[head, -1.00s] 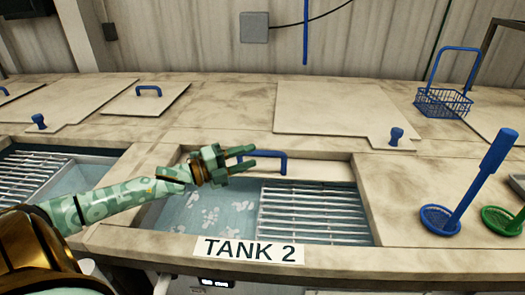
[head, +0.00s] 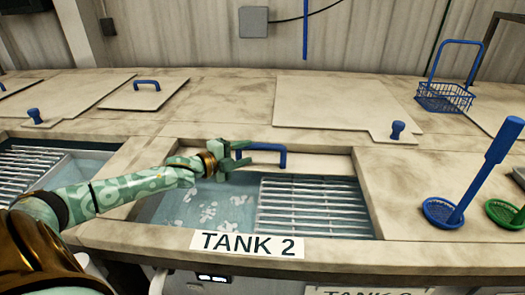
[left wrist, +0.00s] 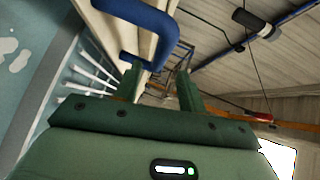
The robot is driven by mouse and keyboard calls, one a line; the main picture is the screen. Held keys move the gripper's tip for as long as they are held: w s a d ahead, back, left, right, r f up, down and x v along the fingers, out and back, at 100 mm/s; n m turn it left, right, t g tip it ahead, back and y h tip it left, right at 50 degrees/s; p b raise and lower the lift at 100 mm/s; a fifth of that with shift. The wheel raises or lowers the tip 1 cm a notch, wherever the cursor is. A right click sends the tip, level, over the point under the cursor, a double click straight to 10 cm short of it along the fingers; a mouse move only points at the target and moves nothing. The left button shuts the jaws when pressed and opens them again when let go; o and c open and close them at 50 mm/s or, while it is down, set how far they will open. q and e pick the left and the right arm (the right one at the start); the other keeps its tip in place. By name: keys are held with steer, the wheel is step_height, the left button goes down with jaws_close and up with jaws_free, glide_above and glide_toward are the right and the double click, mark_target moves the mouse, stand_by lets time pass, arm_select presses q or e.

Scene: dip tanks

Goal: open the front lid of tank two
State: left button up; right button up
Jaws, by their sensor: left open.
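Tank two's front opening is uncovered, with water (head: 205,210) and a metal grate (head: 310,205) showing above the TANK 2 label (head: 247,244). The front lid (head: 325,165) shows as a narrow beige panel along the back of the opening; its exact tilt is hard to tell. Its blue handle (head: 283,158) faces the front. My left gripper (head: 240,158) is open at the handle's left end. In the left wrist view the handle (left wrist: 155,20) is large, just beyond the open fingers (left wrist: 160,80); I cannot tell if they touch. My right gripper is not in view.
A flat back lid (head: 335,105) with a blue knob (head: 398,130) lies behind the opening. A blue basket (head: 443,97) stands at back right. Blue (head: 470,185) and green (head: 505,212) strainers are at right. A closed lid with a blue handle (head: 147,84) lies at left.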

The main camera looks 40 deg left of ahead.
mark_target(259, 148)
arm_select(q)
steer(key=b+x, duration=0.1)
steer(key=x, duration=0.6)
steer(key=shift+w, duration=0.1)
jaws_close()
